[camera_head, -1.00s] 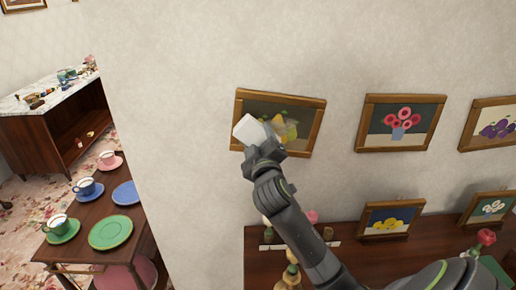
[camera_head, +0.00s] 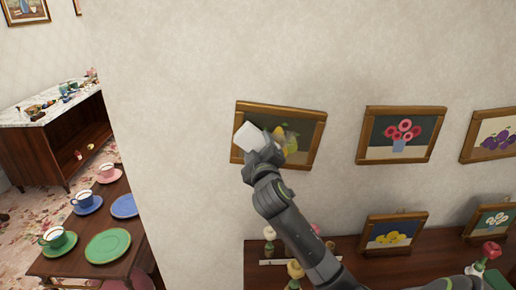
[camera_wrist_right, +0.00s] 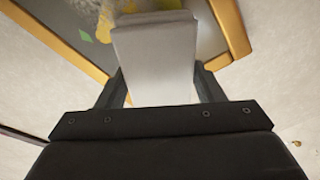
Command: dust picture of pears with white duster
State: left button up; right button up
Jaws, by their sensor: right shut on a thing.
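The picture of pears (camera_head: 290,135) hangs in a wooden frame on the wall, in the middle of the head view. Yellow and green pear shapes show through a greyish haze. My right gripper (camera_head: 262,158) is shut on the white duster (camera_head: 250,136), which lies over the left part of the picture. In the right wrist view the white duster (camera_wrist_right: 157,60) sits between the fingers, in front of the picture (camera_wrist_right: 205,30). I cannot tell whether it touches the surface. My left gripper is not in view.
A red flower picture (camera_head: 401,134) and a plum picture (camera_head: 497,143) hang to the right. A table with cups and plates (camera_head: 108,246) stands at left.

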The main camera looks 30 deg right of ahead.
aim_at(279, 146)
jog(key=shift+x, duration=0.85)
